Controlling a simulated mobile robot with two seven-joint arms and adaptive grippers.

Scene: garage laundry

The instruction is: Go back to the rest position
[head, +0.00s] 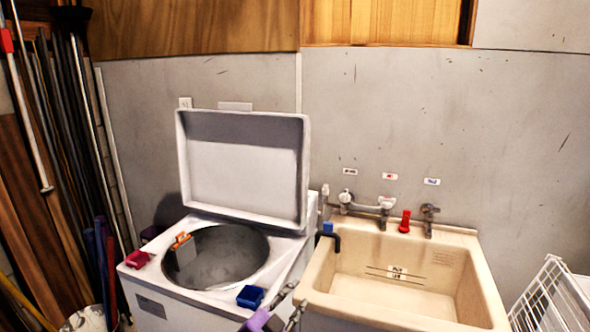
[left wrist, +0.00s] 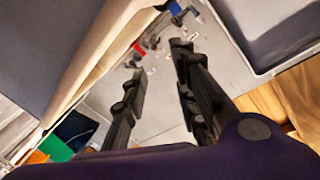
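My left gripper (head: 296,298) shows at the bottom of the head view, in front of the gap between the washing machine (head: 160,300) and the beige sink (head: 400,318). In the left wrist view its two dark fingers (left wrist: 160,60) stand apart with nothing between them. The gripper is open and empty. My right gripper is in neither view.
The washer's lid (head: 245,165) stands open. A red object (head: 137,259) and a blue one (head: 250,297) sit on its top; an orange-and-grey item (head: 184,246) is at the drum opening. A white wire rack (head: 550,295) stands right; poles lean left.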

